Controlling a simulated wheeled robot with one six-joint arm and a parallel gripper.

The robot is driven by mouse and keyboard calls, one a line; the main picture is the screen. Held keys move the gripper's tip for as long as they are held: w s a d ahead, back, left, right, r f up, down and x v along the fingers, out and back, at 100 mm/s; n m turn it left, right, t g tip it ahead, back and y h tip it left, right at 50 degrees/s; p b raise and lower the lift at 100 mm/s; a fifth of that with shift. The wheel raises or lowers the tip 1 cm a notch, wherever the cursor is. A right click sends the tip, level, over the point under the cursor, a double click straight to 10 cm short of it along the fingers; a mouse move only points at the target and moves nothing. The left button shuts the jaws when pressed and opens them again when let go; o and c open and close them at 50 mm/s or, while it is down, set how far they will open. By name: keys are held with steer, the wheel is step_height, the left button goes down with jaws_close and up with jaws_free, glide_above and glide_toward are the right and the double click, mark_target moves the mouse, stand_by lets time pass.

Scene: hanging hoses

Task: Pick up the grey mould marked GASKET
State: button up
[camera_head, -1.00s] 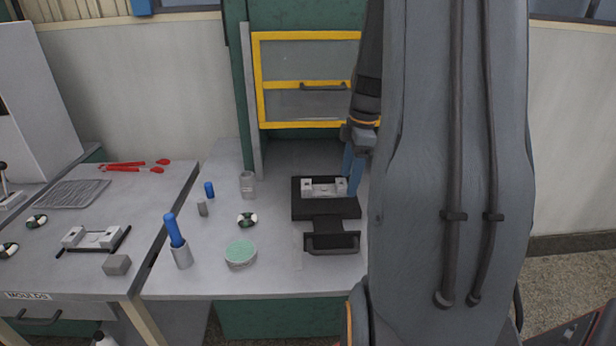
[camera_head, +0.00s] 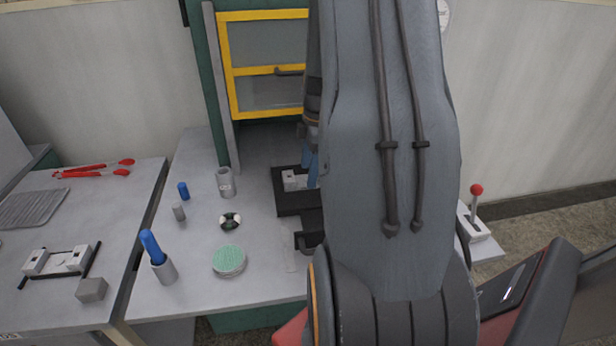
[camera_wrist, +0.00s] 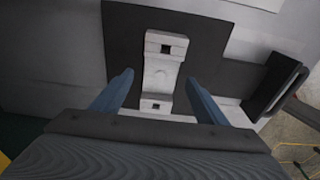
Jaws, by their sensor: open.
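A light grey mould (camera_head: 290,181) with raised ends lies on a black plate (camera_head: 287,208) in front of the press. In the wrist view the mould (camera_wrist: 161,72) runs lengthwise between the two blue fingers of my gripper (camera_wrist: 160,78). The fingers stand apart, one on each side, with gaps to the mould. In the head view my gripper (camera_head: 309,165) is at the mould's right part, partly hidden by my arm. A second, similar grey mould (camera_head: 60,262) with dark bars lies on the left table. I cannot read a marking on either mould.
The yellow-framed press door (camera_head: 266,70) stands behind the plate. A black handle (camera_wrist: 279,85) lies right of the plate. A blue-handled tool in a cup (camera_head: 163,270), a green-topped round tin (camera_head: 229,261) and a grey jar (camera_head: 226,183) stand to the left.

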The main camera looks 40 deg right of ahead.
steer(key=shift+a+f, duration=0.1)
steer(key=shift+f, duration=0.8)
steer(key=c, duration=1.5)
steer(key=shift+r, duration=0.1)
